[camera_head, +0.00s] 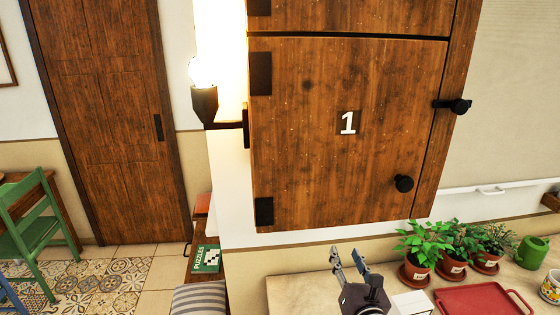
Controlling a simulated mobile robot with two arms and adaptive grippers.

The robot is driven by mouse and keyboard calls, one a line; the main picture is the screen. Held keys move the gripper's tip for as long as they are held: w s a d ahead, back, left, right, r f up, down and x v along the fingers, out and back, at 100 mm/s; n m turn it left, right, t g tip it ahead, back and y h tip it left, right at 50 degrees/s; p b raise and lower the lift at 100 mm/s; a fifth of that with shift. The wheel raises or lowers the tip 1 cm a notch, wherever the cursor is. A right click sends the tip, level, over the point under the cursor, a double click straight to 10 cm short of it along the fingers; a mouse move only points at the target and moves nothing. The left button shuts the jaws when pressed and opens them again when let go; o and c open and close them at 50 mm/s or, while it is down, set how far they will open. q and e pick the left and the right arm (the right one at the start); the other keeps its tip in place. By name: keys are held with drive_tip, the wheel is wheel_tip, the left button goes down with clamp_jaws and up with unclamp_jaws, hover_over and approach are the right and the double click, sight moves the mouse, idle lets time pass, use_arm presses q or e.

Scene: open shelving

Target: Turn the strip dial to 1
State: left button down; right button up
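I cannot pick out a strip dial for certain in the head view. A brown wooden cabinet door (310,150) carries a white number 1 (348,122) and a round black knob (403,183). A pale strip (520,195) with a small white handle (491,191) runs along the wall at the right. My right gripper (347,254) points up at the bottom centre, below the cabinet, with its fingers apart and nothing between them. It is clear of the knob and the strip. My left gripper is not in view.
A wall lamp (204,95) is left of the cabinet. A green chair (30,235) stands far left.

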drive_tip(key=s+f+m+g+h, duration=0.1)
drive_tip(key=s+f+m+g, duration=0.4)
drive_tip(key=s+m, duration=0.45)
drive_tip(key=s+f+m+g+h, duration=0.1)
drive_tip(key=s+f+m+g, duration=0.2)
drive_tip(key=s+f+m, duration=0.6)
drive_tip(key=s+a+f+m+g+y, duration=0.1)
drive_tip(key=s+m+g, duration=0.2)
drive_tip(key=s+m, duration=0.5)
drive_tip(key=s+a+f+m+g+y, duration=0.1)
drive_tip(key=s+a+m+g+y, duration=0.3)
drive_tip(key=s, duration=0.7)
wheel_tip(320, 180, down, 29)
drive_tip(key=d+h+b, duration=0.2)
drive_tip(key=b, duration=0.3)
drive_tip(key=s+d+f+b, duration=0.1)
drive_tip(key=s+f+b, duration=0.1)
drive_tip(key=s+f, duration=0.7)
drive_tip(key=s+d+f+g+b, duration=0.1)
drive_tip(key=s+d+f+b, duration=0.1)
drive_tip(key=s+f, duration=0.8)
wheel_tip(320, 180, down, 4)
drive_tip(key=shift+d+f+b, duration=0.15)
drive_tip(key=shift+d+b, duration=0.05)
drive_tip(key=shift+b, duration=0.35)
